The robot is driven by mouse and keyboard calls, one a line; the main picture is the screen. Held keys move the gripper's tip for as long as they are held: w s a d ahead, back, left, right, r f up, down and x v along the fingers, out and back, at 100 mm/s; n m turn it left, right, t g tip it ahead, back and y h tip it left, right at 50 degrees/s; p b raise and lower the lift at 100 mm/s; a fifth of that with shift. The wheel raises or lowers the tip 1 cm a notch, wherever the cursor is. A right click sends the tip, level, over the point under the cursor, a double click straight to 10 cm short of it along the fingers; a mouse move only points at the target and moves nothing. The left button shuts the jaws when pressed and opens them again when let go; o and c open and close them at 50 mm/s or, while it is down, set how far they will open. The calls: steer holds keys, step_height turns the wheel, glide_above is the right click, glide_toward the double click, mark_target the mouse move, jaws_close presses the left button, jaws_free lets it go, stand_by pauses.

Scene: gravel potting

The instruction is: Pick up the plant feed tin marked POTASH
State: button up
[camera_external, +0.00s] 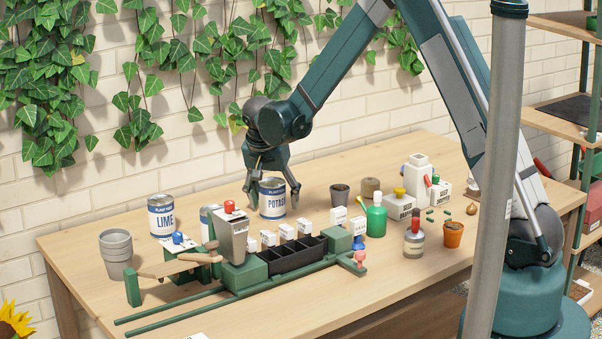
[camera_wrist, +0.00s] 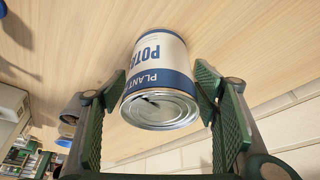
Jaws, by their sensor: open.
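The POTASH tin (camera_external: 272,201) is a white and blue can standing upright on the table, behind the black tray. My gripper (camera_external: 271,193) is lowered over it, with a finger on each side. In the wrist view the tin (camera_wrist: 160,75) shows its silver lid and upside-down lettering. My gripper (camera_wrist: 162,95) is open there, with its green ridged finger pads to the left and right of the tin near its lid end. The pads look close to the tin; whether either touches it I cannot tell.
The LIME tin (camera_external: 161,216) stands to the left, with another tin (camera_external: 209,222) partly hidden beside it. The black tray (camera_external: 291,258) and grey hopper (camera_external: 232,237) are in front. A dark pot (camera_external: 340,194) and green bottle (camera_external: 376,220) stand to the right.

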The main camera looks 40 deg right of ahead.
mark_target(275, 178)
steer(key=shift+d+f, duration=0.15)
steer(key=shift+f, duration=0.15)
stand_by(0.4)
steer(key=c, duration=1.2)
steer(key=shift+r, duration=0.1)
steer(key=shift+r+p, duration=0.8)
steer(key=shift+r, duration=4.15)
